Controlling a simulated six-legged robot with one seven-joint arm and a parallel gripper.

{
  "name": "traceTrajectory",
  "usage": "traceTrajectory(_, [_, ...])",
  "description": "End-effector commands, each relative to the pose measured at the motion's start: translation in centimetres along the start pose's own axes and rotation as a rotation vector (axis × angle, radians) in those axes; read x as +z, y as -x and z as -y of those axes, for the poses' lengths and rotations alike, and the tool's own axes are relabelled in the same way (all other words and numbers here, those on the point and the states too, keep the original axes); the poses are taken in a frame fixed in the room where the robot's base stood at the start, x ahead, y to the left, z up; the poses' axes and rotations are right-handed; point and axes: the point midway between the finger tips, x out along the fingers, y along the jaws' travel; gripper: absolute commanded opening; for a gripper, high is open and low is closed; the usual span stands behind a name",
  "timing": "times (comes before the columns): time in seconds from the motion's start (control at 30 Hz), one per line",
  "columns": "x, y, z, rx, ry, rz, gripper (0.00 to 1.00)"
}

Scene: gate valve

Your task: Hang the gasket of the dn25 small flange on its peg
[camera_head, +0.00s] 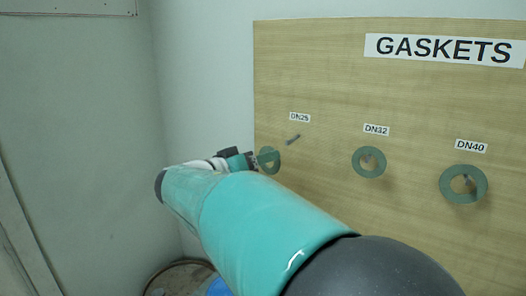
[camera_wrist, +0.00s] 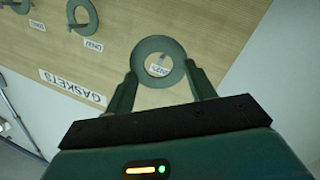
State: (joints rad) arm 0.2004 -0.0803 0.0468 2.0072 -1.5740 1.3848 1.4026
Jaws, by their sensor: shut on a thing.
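The grey DN25 peg (camera_head: 293,139) is bare, up and to the right of the gasket in the head view. In the wrist view, the gasket (camera_wrist: 138,62) sits between the two fingertips of my gripper (camera_wrist: 160,80), and the DN25 label (camera_wrist: 158,70) shows through its hole.
The wooden board (camera_head: 330,100) carries a GASKETS sign (camera_head: 444,49). A DN32 gasket (camera_head: 357,163) and a larger DN40 gasket (camera_head: 447,186) hang on pegs to the right. A round container (camera_head: 165,280) stands low behind my arm.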

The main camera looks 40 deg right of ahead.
Motion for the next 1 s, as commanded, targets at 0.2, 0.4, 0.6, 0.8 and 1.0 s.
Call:
traceTrajectory(0.2, [-1.8,-0.3,-2.1,0.035,0.002,-0.051,0.33])
traceTrajectory(0.4, [-1.8,-1.0,-1.9,0.033,0.004,-0.050,0.33])
traceTrajectory(0.6, [-1.9,-2.0,-1.6,0.033,0.003,-0.049,0.33])
traceTrajectory(0.8, [-2.0,-3.0,-1.3,0.032,0.003,-0.049,0.33])
traceTrajectory(1.0, [-2.1,-4.1,-1.1,0.032,0.004,-0.049,0.33])
